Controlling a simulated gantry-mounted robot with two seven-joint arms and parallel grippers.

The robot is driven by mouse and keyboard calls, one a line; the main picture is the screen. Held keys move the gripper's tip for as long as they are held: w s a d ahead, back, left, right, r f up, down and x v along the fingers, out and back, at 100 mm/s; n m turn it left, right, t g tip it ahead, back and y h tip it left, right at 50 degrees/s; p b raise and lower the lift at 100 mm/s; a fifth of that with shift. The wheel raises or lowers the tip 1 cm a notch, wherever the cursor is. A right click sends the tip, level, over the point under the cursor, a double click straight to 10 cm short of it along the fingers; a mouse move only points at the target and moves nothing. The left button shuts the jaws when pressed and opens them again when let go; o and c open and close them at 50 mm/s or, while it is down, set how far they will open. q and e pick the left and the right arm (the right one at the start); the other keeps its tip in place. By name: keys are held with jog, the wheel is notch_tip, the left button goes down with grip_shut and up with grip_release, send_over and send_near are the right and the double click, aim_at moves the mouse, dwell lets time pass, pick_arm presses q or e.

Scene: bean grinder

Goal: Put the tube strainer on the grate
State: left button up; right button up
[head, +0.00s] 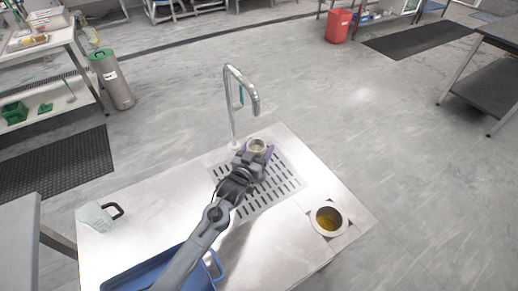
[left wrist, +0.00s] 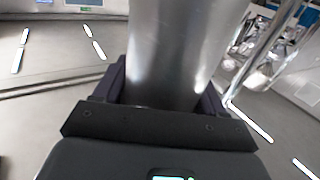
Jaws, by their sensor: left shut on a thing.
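The tube strainer (head: 257,145) is a shiny metal cylinder, seen from above as a round open top. My left gripper (head: 254,154) is shut on it, over the far part of the slotted metal grate (head: 282,179). In the left wrist view the strainer (left wrist: 184,50) stands as a wide silver tube between the two dark fingers of the gripper (left wrist: 166,92). Its lower end is hidden by the gripper, so I cannot tell whether it touches the grate. My arm covers the grate's left part. My right gripper is not in view.
A tall curved faucet (head: 240,100) stands just behind the grate. A round opening with brownish contents (head: 327,219) is at the right of the steel counter (head: 150,205). A pale pitcher (head: 96,217) stands at the left, and a blue tray (head: 140,278) lies at the front.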

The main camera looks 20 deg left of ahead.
pick_arm(q)
jog(key=o, duration=1.7)
jog(key=shift+f, duration=0.15)
jog(key=shift+c, duration=0.2)
jog(key=shift+r, duration=0.2)
jog(key=shift+s, duration=0.2)
jog(key=s+a+p, duration=0.1)
jog(key=s+p, duration=0.2)
jog(key=s, duration=0.8)
jog(key=shift+s, duration=0.25)
jog(key=shift+f, duration=0.1)
